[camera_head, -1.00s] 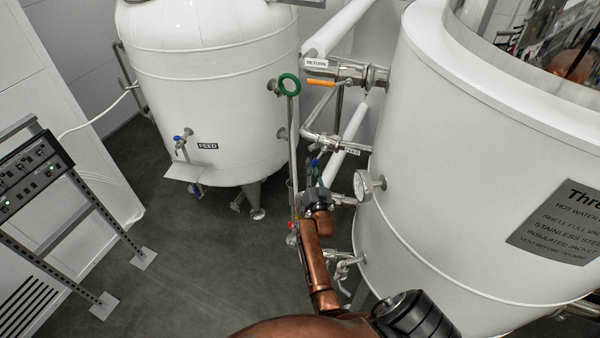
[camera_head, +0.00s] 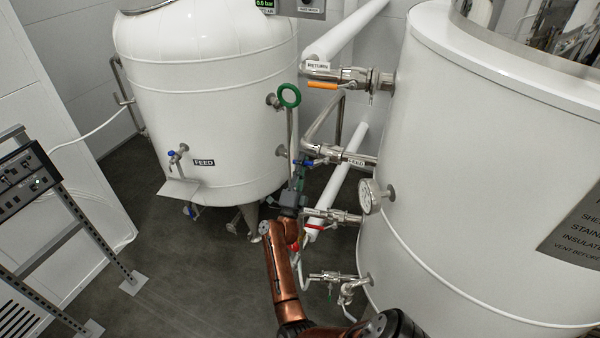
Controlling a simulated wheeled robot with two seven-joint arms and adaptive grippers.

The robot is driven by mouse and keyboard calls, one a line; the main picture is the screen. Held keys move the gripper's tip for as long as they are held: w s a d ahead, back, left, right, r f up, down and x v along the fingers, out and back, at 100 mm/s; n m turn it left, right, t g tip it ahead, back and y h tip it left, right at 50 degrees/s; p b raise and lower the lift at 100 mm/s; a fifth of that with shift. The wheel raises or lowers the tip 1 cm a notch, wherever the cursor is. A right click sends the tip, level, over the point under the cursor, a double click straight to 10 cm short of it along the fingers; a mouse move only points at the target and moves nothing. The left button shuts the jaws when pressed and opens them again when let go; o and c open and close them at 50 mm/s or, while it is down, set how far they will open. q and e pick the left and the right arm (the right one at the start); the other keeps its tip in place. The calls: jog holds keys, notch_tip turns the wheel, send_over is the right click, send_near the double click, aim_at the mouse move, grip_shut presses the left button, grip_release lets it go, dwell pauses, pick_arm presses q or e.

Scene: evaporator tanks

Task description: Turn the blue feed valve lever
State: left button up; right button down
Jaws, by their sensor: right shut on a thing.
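The blue feed valve lever (camera_head: 305,162) is small in the head view, at the left end of the middle pipe marked FEED (camera_head: 350,157). It points left from its valve, roughly in line with the pipe. My right gripper (camera_head: 299,172) reaches up from below and is shut on the lever. The dark fingers hide part of the lever. My left gripper is not in view.
An orange lever (camera_head: 322,85) sits on the RETURN pipe. A red lever (camera_head: 313,227) and a gauge (camera_head: 370,196) are close by.

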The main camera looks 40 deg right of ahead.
jog(key=shift+r+m+g+h+b, duration=0.45)
jog(key=shift+m+g, duration=0.45)
jog(key=shift+m, duration=0.3)
jog(key=shift+r+m+g+h+b, duration=0.3)
jog(key=shift+r+m+g+h, duration=0.2)
jog(key=shift+m+g, duration=0.55)
jog(key=c, duration=2)
grip_release()
jog(key=shift+o, duration=0.2)
jog(key=shift+t, duration=0.35)
jog(key=shift+a+f, duration=0.15)
jog(key=shift+a, duration=0.05)
jog(key=v, duration=0.7)
jog(key=shift+a, duration=0.1)
